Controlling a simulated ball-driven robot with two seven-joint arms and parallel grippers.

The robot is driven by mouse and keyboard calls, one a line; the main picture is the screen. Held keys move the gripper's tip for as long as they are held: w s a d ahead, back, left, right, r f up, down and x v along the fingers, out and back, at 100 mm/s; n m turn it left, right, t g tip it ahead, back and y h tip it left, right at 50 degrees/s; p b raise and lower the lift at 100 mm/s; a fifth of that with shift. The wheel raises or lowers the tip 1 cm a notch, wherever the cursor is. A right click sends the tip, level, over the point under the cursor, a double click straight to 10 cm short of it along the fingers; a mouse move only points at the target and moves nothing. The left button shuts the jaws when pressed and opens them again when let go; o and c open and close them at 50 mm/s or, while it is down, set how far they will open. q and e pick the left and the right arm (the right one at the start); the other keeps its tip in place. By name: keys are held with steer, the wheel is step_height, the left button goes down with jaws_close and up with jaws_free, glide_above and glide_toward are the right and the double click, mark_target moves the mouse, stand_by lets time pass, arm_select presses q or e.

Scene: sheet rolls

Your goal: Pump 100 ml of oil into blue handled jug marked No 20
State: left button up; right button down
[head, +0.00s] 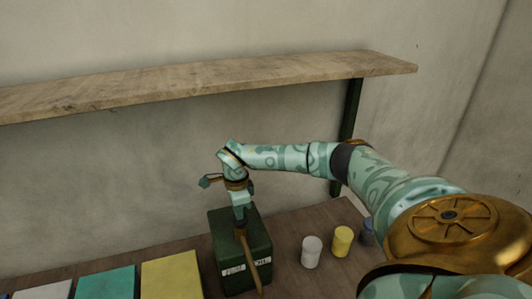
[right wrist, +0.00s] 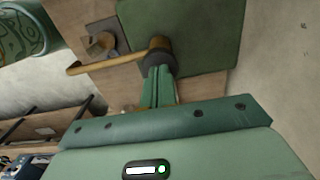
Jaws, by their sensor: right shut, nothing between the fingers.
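A dark green box (head: 232,252) with a white label on its front stands on the wooden bench; the lettering is too small to read surely. A brass bar (head: 252,262) runs from its top toward the front. In the right wrist view, the bar (right wrist: 92,68) ends at a dark round cap on the green top (right wrist: 205,35). My right gripper (head: 240,222) points down over the box, shut and empty. In the right wrist view its fingertips (right wrist: 160,72) are right at the round cap; I cannot tell if they touch. I see no jug with a blue handle. My left gripper is out of view.
To the right of the box stand a white cylinder (head: 312,252), a yellow one (head: 342,241) and a dark blue one (head: 367,232). At the left lie white, teal (head: 106,284) and yellow (head: 171,275) blocks. A wooden shelf (head: 210,85) spans the wall above.

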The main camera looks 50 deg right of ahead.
steer(key=shift+r+p, duration=2.5)
steer(key=shift+f, duration=0.25)
steer(key=shift+f+b, duration=1.6)
steer(key=shift+f, duration=0.75)
steer(key=shift+r, duration=0.15)
step_height(320, 180, up, 5)
steer(key=p, duration=0.5)
steer(key=shift+f, duration=0.25)
